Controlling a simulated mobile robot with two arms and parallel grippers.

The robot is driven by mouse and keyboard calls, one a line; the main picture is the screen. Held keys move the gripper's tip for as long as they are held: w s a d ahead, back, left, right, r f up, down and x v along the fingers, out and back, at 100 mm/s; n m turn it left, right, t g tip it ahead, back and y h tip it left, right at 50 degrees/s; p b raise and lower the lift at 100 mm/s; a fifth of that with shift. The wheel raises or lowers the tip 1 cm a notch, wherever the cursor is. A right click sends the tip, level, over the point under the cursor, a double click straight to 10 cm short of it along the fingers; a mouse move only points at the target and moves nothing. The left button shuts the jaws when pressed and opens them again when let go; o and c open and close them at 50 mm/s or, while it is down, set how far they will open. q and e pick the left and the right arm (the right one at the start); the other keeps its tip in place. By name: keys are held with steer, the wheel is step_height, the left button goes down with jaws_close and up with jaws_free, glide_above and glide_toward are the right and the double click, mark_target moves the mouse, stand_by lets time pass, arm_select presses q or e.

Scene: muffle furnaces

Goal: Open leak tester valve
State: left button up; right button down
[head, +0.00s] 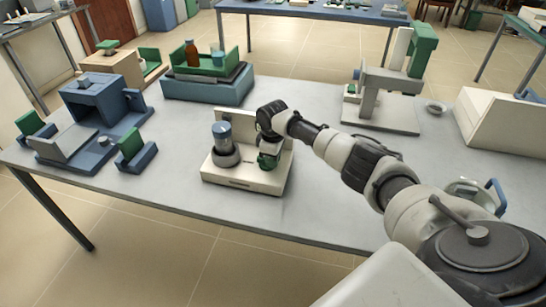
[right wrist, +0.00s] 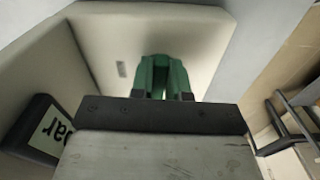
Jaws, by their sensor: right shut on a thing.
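The leak tester (head: 240,182) is a cream L-shaped unit near the table's front edge. A blue-topped grey cylinder (head: 222,145) stands on its left side. The green valve (head: 267,161) is on its right side, partly hidden by my right gripper (head: 268,150). In the right wrist view the green valve (right wrist: 163,76) shows against the cream body (right wrist: 120,40). My right gripper is shut on the valve there; its fingertips are mostly hidden. My left gripper is not in view.
Blue furnace-like units (head: 95,105) stand at the left. A green and blue tray unit with a brown bottle (head: 192,54) is behind the tester. A grey stand (head: 375,95), a small dish (head: 435,107) and a white box (head: 505,125) are at the right. The table's front middle is clear.

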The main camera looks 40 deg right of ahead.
steer(key=m+p, duration=0.4)
steer(key=p, duration=0.1)
steer(key=shift+s+a+r+m, duration=0.15)
steer(key=shift+a+r+m, duration=0.1)
steer(key=shift+a+m, duration=0.15)
steer(key=m+p, duration=0.1)
steer(key=m, duration=0.1)
steer(key=m+p, duration=0.1)
steer(key=m, duration=0.1)
steer(key=shift+a+p, duration=0.35)
steer(key=shift+a, duration=0.05)
steer(key=m, duration=0.1)
steer(key=m+p, duration=0.1)
steer(key=m, duration=0.2)
steer(key=shift+a+f+m+p, duration=0.1)
steer(key=shift+a+m+p, duration=0.2)
steer(key=shift+m+p, duration=0.1)
steer(key=shift+w+a+m, duration=0.1)
steer(key=shift+w+m, duration=0.1)
steer(key=shift+m, duration=0.7)
steer(key=shift+w+a+m, duration=0.1)
steer(key=shift+w+m, duration=0.1)
steer(key=shift+m, duration=0.7)
steer(key=c, duration=1.1)
jaws_free()
steer(key=shift+f, duration=0.1)
